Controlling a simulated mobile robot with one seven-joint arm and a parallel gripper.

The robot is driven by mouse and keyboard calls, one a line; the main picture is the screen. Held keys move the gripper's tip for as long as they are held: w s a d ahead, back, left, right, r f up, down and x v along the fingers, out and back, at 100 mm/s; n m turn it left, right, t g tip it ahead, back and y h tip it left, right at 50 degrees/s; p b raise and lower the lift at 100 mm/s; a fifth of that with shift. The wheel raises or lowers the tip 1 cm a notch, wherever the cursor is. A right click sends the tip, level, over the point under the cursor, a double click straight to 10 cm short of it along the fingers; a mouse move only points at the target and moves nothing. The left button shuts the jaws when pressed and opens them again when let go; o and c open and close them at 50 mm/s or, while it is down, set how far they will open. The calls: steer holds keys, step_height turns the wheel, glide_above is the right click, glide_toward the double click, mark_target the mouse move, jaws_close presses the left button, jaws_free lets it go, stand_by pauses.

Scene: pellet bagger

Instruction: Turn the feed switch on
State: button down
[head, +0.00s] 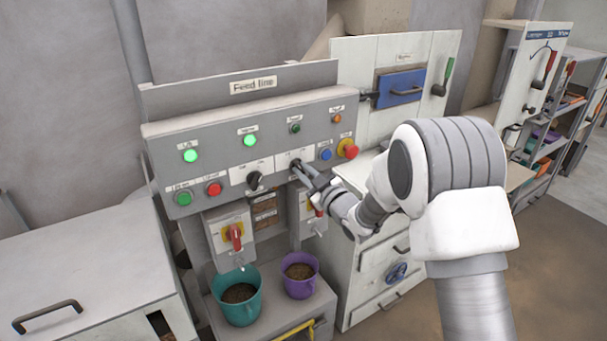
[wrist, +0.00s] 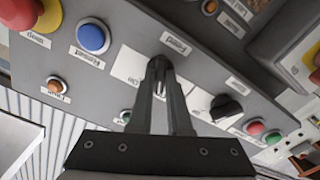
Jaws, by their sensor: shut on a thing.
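The feed switch (head: 295,163) is a small dark rotary knob on a white plate, on the sloped grey panel labelled "Feed line". In the wrist view its label stands beside the plate, upside down, and the knob (wrist: 158,66) is mostly hidden between the fingertips. My gripper (head: 301,171) is shut on the knob, reaching in from the right; its two fingers also show in the wrist view (wrist: 158,85). The knob's exact angle cannot be made out. The small green lamp (head: 295,128) above the switch looks dark.
A second black knob (head: 254,181) sits to the left. A blue button (head: 326,154) and a red mushroom button on yellow (head: 349,149) are close on the right. Two green lamps (head: 190,156) glow at left. A teal bucket (head: 239,310) and purple bucket (head: 300,288) stand below.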

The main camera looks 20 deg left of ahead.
steer(key=shift+f+m+b, duration=0.15)
steer(key=shift+m+b, duration=1)
steer(key=shift+m, duration=0.05)
steer(key=m+b, duration=0.2)
steer(key=shift+m, duration=0.3)
steer(key=m+b, duration=0.1)
steer(key=m, duration=0.2)
steer(key=shift+d, duration=0.1)
steer(key=shift+m+b, duration=0.3)
steer(key=shift+m, duration=1.3)
steer(key=c, duration=0.9)
jaws_free()
steer(key=shift+o, duration=0.2)
